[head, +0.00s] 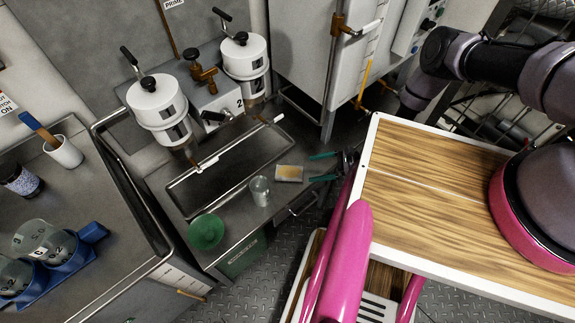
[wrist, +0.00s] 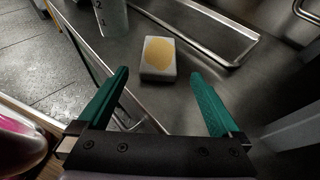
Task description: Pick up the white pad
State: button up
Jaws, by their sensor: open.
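The white pad (head: 289,173) is a small block with a yellow-tan top, lying flat on the grey metal counter. In the wrist view the pad (wrist: 158,58) has white sides and a yellow patch on its top. It lies ahead of my gripper, roughly between the lines of the two fingers but beyond their tips. My gripper (wrist: 160,73) has two green fingers, spread wide with nothing between them. In the head view my gripper (head: 323,167) is just right of the pad, with its fingers pointing left toward it.
A clear beaker (head: 260,190) stands just left of the pad. A green round dish (head: 206,231) is farther left. A recessed metal tray (head: 232,165) lies behind them, under two white canisters (head: 157,103). A wood-topped white board (head: 440,190) is at right.

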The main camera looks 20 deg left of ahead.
aim_at(288, 172)
jog(key=x, duration=0.5)
jog(key=shift+r+x, duration=0.15)
jog(key=shift+x, duration=1.15)
jog(key=shift+r+x, duration=0.15)
jog(key=shift+x, duration=1.15)
jog(key=shift+a, duration=0.15)
jog(key=c, duration=1.4)
